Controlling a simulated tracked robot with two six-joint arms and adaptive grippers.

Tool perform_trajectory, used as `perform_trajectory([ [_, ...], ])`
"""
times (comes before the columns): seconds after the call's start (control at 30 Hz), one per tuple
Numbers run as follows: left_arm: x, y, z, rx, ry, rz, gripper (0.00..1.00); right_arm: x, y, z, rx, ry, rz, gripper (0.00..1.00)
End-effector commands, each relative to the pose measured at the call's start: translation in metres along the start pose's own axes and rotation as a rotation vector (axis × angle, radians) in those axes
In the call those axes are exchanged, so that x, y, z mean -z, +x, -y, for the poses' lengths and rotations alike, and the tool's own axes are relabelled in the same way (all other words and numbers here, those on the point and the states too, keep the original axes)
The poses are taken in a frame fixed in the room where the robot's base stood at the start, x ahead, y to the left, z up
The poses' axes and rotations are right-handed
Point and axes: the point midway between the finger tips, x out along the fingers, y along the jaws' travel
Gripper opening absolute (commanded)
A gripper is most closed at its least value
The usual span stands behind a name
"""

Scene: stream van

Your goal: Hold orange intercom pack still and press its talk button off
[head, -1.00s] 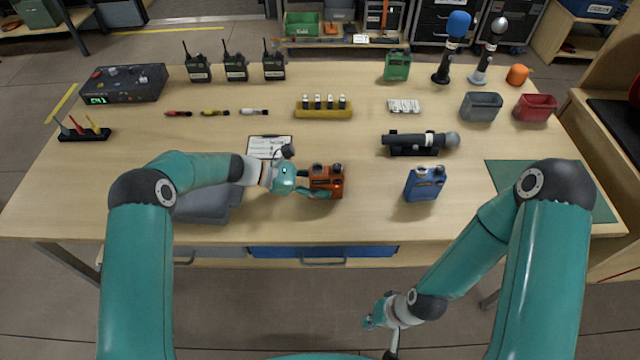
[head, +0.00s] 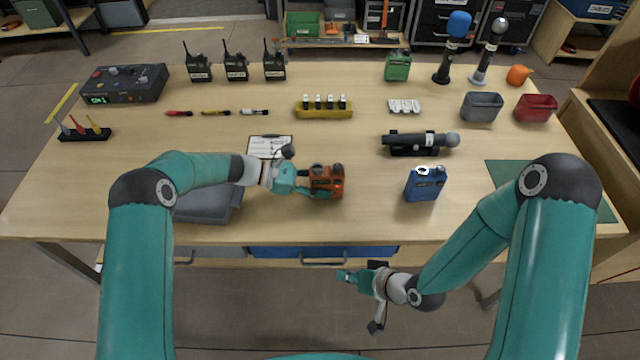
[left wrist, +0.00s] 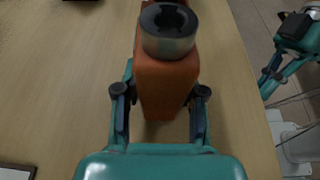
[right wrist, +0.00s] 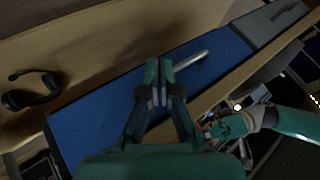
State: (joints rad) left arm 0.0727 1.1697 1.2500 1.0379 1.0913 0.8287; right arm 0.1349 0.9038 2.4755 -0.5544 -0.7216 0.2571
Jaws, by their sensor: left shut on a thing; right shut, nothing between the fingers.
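The orange intercom pack (head: 327,181) stands on the table near its front edge, left of the blue pack. My left gripper (head: 306,183) is shut on it from the left side. In the left wrist view the orange pack (left wrist: 167,85) sits between the two fingers, with a dark round knob on a metal collar on top. I cannot make out the talk button. My right gripper (head: 346,276) is shut and empty, in front of the table and lower than the pack. In the right wrist view its fingertips (right wrist: 159,72) are together.
A blue pack (head: 425,184) stands right of the orange one, with clear tabletop between. A dark handheld device (head: 420,142) lies behind. The table's front edge and blue drawer (head: 370,252) lie between my right gripper and the pack.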

Motion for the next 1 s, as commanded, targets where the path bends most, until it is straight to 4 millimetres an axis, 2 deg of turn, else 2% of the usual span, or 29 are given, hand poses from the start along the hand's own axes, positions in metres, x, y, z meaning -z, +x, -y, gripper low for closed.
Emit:
perform_trajectory([
  [0.03,0.0,0.0,0.0,0.0,0.0,0.0,0.01,0.014,-0.001,0.019,0.075,-0.036,-0.049,0.0],
  [0.13,0.0,0.0,0.0,0.0,0.0,0.0,0.01,0.036,-0.01,0.057,0.238,-0.094,-0.142,0.0],
  [0.2,0.0,0.0,0.0,0.0,0.0,0.0,0.01,0.05,-0.021,0.077,0.335,-0.125,-0.22,0.0],
  [0.27,0.0,0.0,0.0,0.0,0.0,0.0,0.01,0.063,-0.033,0.083,0.381,-0.145,-0.298,0.0],
  [0.4,0.0,0.0,0.0,0.0,0.0,0.0,0.01,0.087,-0.053,0.078,0.388,-0.177,-0.455,0.0],
  [0.57,0.0,0.0,0.0,0.0,0.0,0.0,0.01,0.1,-0.063,0.072,0.371,-0.198,-0.536,0.0],
  [0.77,0.0,0.0,0.0,0.0,0.0,0.0,0.01,0.115,-0.059,0.069,0.368,-0.203,-0.547,0.0],
  [1.0,0.0,0.0,0.0,0.0,0.0,0.0,0.01,0.143,-0.045,0.065,0.368,-0.203,-0.545,0.0],
])
